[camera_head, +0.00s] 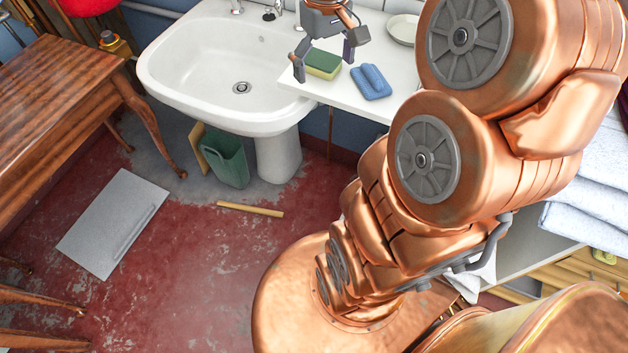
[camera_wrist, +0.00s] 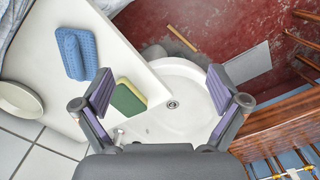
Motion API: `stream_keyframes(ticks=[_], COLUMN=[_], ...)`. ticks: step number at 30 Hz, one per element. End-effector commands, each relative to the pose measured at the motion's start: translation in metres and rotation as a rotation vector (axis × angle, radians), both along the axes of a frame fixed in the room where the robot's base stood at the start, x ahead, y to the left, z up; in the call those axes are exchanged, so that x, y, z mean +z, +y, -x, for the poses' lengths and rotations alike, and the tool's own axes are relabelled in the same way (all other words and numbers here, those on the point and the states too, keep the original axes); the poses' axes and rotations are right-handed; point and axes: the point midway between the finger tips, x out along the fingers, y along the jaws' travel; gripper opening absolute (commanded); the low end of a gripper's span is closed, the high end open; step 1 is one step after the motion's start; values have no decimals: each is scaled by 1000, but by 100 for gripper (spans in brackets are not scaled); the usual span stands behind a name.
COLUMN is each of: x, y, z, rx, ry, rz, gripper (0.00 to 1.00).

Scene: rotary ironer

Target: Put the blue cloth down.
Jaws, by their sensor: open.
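The blue cloth (camera_head: 371,82) lies folded on the white counter (camera_head: 345,97) to the right of the sink. It also shows in the wrist view (camera_wrist: 76,53) at the upper left, beside my gripper and not between its fingers. My gripper (camera_head: 324,63) is open and empty above the counter's left end, left of the cloth. In the wrist view its two fingers (camera_wrist: 160,92) are spread wide over the counter edge and sink. A green and yellow sponge (camera_head: 323,63) lies on the counter just left of the cloth, near the left finger in the wrist view.
The white sink (camera_head: 190,75) adjoins the counter. A pale dish (camera_head: 402,29) stands behind the cloth. Folded white towels (camera_head: 590,190) are stacked at the right. A green bin (camera_head: 226,160) stands under the sink. A wooden table (camera_head: 60,85) is at the left, with red floor between.

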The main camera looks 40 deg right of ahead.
Motion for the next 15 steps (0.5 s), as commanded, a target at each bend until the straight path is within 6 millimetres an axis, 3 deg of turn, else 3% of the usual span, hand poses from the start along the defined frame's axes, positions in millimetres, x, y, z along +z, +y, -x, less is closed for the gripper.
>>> stream_keyframes(ticks=[1, 6, 10, 15], x=[-3, -17, -33, -53], y=[22, 82, 116, 142], z=[10, 49, 88, 134], rx=[30, 87, 112, 115], ry=[10, 41, 71, 101], rz=[0, 1, 3, 6], gripper=[97, 97, 97, 97])
